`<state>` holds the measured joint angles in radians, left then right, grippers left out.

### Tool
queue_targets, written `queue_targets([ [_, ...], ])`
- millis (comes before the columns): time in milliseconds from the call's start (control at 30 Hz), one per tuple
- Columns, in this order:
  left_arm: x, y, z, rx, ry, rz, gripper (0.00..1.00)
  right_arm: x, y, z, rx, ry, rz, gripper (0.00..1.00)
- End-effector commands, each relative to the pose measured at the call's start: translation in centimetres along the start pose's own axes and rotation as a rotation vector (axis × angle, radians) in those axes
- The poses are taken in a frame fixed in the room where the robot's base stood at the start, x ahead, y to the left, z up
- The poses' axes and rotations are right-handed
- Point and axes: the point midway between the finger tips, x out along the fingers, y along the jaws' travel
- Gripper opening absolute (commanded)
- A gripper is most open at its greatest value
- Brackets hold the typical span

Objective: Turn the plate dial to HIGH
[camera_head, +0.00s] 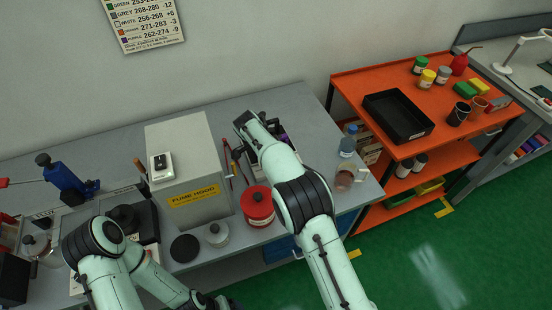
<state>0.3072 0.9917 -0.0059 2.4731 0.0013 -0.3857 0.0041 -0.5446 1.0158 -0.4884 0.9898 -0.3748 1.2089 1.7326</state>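A dark, boxy unit with a round black top (123,217) stands on the grey bench left of the fume hood; it may be the hot plate. My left arm covers its front, and I cannot make out a dial or a HIGH mark. My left arm rises from the bottom left and bends down toward the bottom edge, where its gripper is out of sight. My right arm reaches over the bench. Its dark far end (246,121) is over the back of the bench, right of the fume hood, and its fingers cannot be made out.
The grey fume hood box (182,145) stands mid-bench. A blue press (66,183) stands left. An orange cart (385,75) with a black tray (398,116) stands right.

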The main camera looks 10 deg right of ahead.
Motion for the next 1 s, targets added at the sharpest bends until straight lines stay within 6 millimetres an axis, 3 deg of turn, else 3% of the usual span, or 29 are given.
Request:
queue_targets([
  [267,0.03,-0.02,0.03,0.0,0.0,0.0,0.82,0.06,-0.02,0.06,0.0,-0.001,-0.001,0.0],
  [300,0.03,-0.02,0.03,0.0,0.0,0.0,0.82,0.06,-0.01,0.07,0.0,-0.001,-0.001,0.3],
  [367,0.03,-0.02,0.03,0.0,-0.001,0.0,0.82,0.07,-0.01,0.07,0.0,-0.001,-0.001,0.5],
  [1000,0.53,-0.31,0.35,-0.002,-0.005,-0.002,0.82,0.13,-0.07,0.1,-0.026,-0.002,-0.018,0.51],
])
